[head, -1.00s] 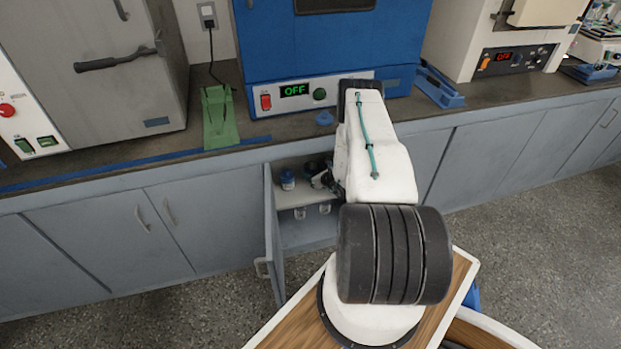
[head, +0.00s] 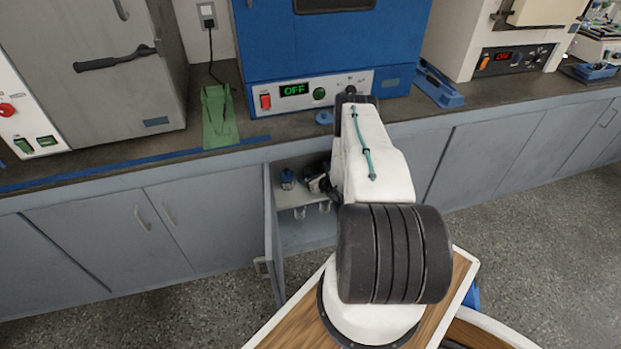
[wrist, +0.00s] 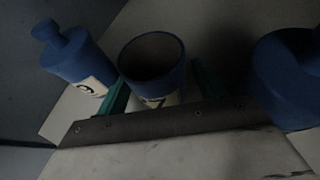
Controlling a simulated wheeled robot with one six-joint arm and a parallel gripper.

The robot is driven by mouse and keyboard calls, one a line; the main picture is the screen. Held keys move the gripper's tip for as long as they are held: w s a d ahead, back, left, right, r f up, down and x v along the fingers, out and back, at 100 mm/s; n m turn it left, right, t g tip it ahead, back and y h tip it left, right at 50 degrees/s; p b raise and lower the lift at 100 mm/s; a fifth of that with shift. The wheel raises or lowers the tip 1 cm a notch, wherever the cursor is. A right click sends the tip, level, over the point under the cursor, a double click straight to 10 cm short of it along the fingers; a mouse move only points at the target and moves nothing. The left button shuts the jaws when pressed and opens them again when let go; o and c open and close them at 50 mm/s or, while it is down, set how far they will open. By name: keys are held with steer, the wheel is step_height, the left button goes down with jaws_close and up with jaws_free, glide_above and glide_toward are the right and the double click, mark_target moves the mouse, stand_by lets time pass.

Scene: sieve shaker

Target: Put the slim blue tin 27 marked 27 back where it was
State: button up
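In the wrist view an open-topped blue tin (wrist: 152,58) with a pale label stands upright between the green fingers of my gripper (wrist: 160,82). The label's mark is mostly hidden by the gripper's dark edge, so I cannot read the number. In the head view my gripper (head: 318,184) reaches into the open cabinet at shelf height; the tin cannot be made out there.
A blue knob-lidded tin (wrist: 78,55) with a partly visible label stands left of the held tin, and a wider blue tin (wrist: 285,80) stands right. The cabinet shelf (head: 288,201) has glassware below. The open cabinet door (head: 271,235) is at left; the counter edge is above.

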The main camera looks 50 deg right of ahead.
steer(key=shift+r, duration=0.2)
steer(key=v, duration=1.2)
